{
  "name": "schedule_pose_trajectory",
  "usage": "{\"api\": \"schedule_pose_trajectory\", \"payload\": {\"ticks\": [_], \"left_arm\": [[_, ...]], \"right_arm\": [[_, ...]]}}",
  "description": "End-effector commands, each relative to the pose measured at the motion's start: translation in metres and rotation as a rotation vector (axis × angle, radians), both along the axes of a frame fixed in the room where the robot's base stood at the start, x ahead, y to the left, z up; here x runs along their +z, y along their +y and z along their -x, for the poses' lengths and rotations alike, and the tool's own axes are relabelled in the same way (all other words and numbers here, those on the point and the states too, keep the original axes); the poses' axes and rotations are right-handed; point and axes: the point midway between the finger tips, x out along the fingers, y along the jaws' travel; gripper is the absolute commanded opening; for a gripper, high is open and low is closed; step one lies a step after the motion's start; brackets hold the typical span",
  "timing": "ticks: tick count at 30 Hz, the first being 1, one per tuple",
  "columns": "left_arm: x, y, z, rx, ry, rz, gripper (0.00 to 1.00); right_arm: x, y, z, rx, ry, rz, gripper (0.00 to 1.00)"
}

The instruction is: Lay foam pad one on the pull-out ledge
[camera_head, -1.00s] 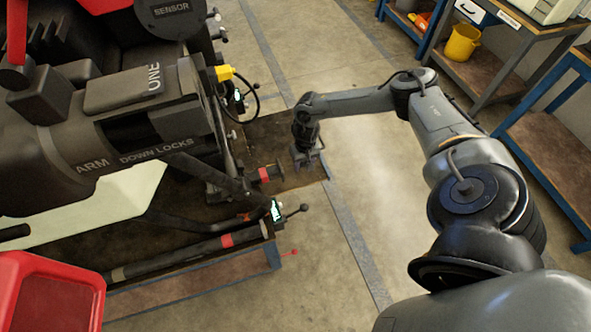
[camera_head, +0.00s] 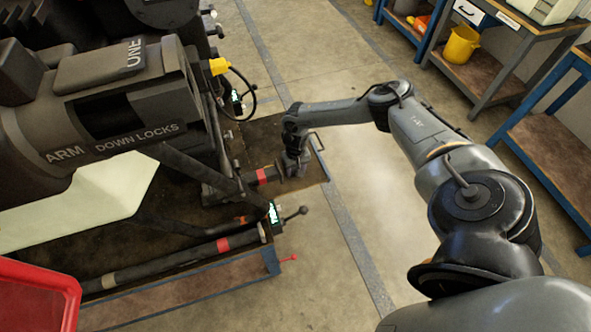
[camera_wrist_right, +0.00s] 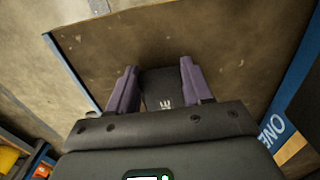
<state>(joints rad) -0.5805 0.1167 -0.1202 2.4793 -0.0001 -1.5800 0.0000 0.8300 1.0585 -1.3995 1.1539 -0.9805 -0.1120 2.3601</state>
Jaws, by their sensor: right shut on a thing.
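Foam pad one (camera_wrist_right: 158,88) is a dark grey block with a white mark, partly hidden by my gripper in the right wrist view. My right gripper (camera_wrist_right: 158,72) has its purple fingers shut on both sides of it. The brown pull-out ledge (camera_wrist_right: 225,45) lies beneath, with a blue edge marked ONE. In the head view the ledge (camera_head: 262,132) juts from the dark machine, and my right gripper (camera_head: 291,167) is over its right end. The pad is not clear there. I cannot tell whether the pad touches the ledge. My left gripper is out of view.
A yellow connector (camera_head: 219,66) with a black cable hangs behind. Open floor (camera_head: 375,210) lies to the right; workbenches stand beyond.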

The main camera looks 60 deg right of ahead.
Motion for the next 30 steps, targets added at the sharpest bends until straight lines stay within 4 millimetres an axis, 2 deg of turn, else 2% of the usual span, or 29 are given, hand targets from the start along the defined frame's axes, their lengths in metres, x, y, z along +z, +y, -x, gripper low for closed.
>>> {"api": "schedule_pose_trajectory", "payload": {"ticks": [17,18,23,30], "left_arm": [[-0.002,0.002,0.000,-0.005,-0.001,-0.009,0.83],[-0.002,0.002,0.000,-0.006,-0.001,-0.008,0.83],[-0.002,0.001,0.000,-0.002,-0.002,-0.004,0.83],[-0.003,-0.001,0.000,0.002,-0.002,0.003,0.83]], "right_arm": [[-0.013,0.000,0.000,-0.001,0.000,0.001,0.23],[-0.013,-0.001,0.001,-0.001,-0.001,0.002,0.52],[-0.015,-0.001,0.002,-0.001,0.001,0.004,0.76],[-0.017,-0.004,0.004,-0.001,0.005,0.010,0.76]]}}
